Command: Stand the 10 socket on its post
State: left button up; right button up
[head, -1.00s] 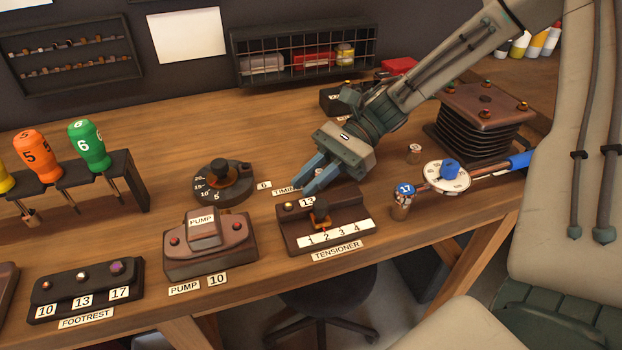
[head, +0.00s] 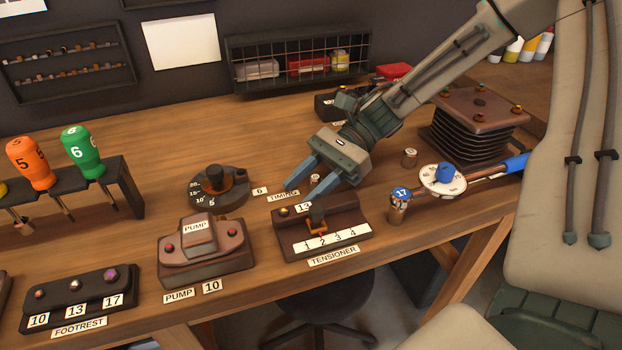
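My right gripper (head: 318,190) reaches down from the upper right, behind the tensioner block (head: 345,222). Its two blue fingers are apart, with a small socket (head: 315,180) standing on the bench between them. A second small socket (head: 409,158) stands to the right of the gripper. No number is legible on either, so I cannot tell which is the 10. The footrest block (head: 80,300) at lower left bears labels 10, 13 and 17, each below a small head. I cannot make out a socket post for certain. My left gripper is out of view.
A torque wrench with a white dial (head: 443,180) and a 17 socket (head: 399,205) lies at right. The pump block (head: 206,250) and round timing dial (head: 218,188) stand left of the gripper. A screwdriver rack (head: 125,185) is farther left. Bare bench lies behind the dial.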

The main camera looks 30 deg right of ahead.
jog(key=shift+p, duration=1.2)
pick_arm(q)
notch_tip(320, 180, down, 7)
pick_arm(e)
jog(key=shift+w+d, duration=0.1)
jog(key=shift+d, duration=0.2)
jog(key=b+v, duration=0.2)
jog(key=v, duration=0.3)
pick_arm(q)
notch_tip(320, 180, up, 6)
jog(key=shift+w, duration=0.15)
pick_arm(e)
jog(key=shift+v, duration=2.6)
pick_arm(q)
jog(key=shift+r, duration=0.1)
pick_arm(e)
jog(key=shift+a+r, duration=0.1)
jog(key=shift+r, duration=0.1)
